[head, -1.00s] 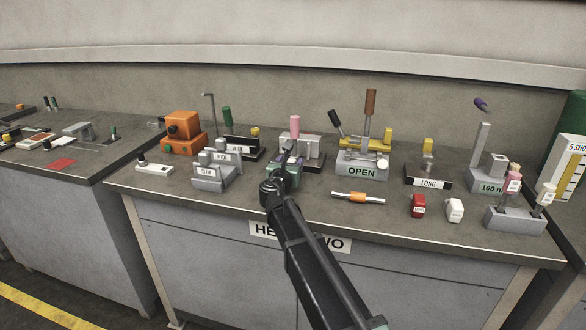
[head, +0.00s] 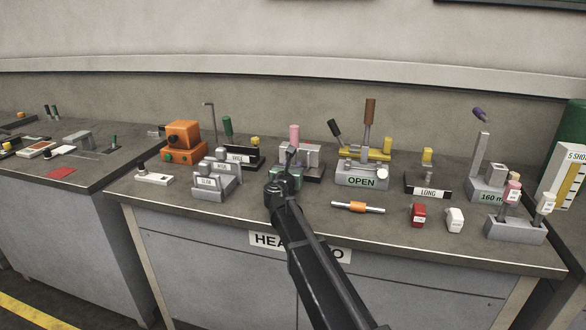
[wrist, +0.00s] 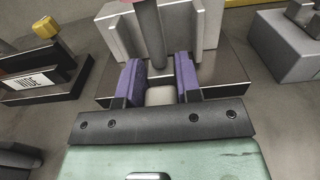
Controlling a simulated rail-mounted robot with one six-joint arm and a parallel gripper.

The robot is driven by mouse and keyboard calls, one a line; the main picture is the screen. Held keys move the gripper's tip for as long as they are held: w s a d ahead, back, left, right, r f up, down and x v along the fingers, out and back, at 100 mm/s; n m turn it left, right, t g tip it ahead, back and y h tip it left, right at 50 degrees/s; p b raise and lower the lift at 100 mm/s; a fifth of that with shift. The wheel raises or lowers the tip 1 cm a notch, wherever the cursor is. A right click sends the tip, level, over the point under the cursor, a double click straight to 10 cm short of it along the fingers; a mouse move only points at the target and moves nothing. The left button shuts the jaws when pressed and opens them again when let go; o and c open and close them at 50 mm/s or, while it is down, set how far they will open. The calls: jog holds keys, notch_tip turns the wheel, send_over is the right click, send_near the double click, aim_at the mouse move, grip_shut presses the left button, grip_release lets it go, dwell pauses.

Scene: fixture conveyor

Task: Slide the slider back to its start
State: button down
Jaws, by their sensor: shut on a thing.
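The slider is a pale block (wrist: 160,96) with an upright dark grey post, low on a dark base in the wrist view. In the head view a pink handle (head: 294,133) tops the post, in front of a light grey block with upright walls. My gripper (head: 290,158) reaches this fixture from the front. In the wrist view the purple-padded fingers of my gripper (wrist: 160,78) stand on either side of the pale block and the foot of the post. They are shut on the slider. The contact itself is partly hidden.
A black-based fixture with a yellow knob (head: 255,141) stands left of the slider fixture. The OPEN-labelled fixture (head: 345,181) stands close on its right. A rod with an orange middle (head: 357,207) lies at the front right. Bare bench top shows left of that rod.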

aim_at(278, 159)
jog(key=a, duration=0.3)
jog(key=w+a, duration=0.1)
jog(key=a, duration=0.2)
jog(key=shift+w+a, duration=0.1)
jog(key=shift+w, duration=0.1)
jog(key=c, duration=0.8)
grip_release()
jog(key=shift+a, duration=0.2)
jog(key=shift+d, duration=0.1)
jog(key=shift+s, duration=0.25)
jog(key=s, duration=0.3)
jog(key=s+a, duration=0.1)
jog(key=s, duration=0.3)
jog(key=s+a, duration=0.1)
jog(key=s, duration=0.2)
jog(key=shift+s, duration=0.15)
